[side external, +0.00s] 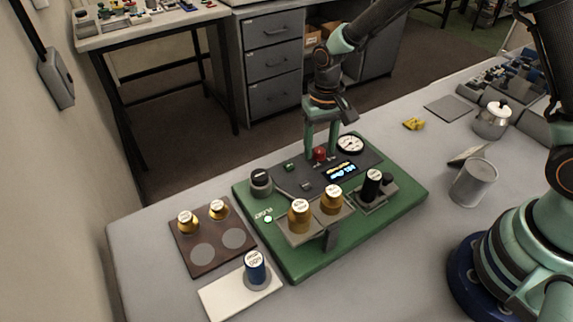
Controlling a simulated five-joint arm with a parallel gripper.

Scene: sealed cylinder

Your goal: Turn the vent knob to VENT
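A green panel board (293,268) lies on the table with a dark control plate on it. A round grey-black knob (261,184) stands at its left, and a small red knob (320,155) at its back. The labels are too small to read, so I cannot tell which one is the vent knob. My gripper (321,154) points down at the back of the board. Its two green fingers are apart, one on each side of the red knob, with no clear contact. A round white gauge (350,144) sits just right of the fingers. A lit display (341,170) is in front.
Two gold-brown cylinders (300,217) stand on a raised holder at the board's front; a black cylinder (371,185) stands at right. A brown tray (184,245) and a blue cylinder (255,268) on a white pad are at left. A grey can (474,183) stands right.

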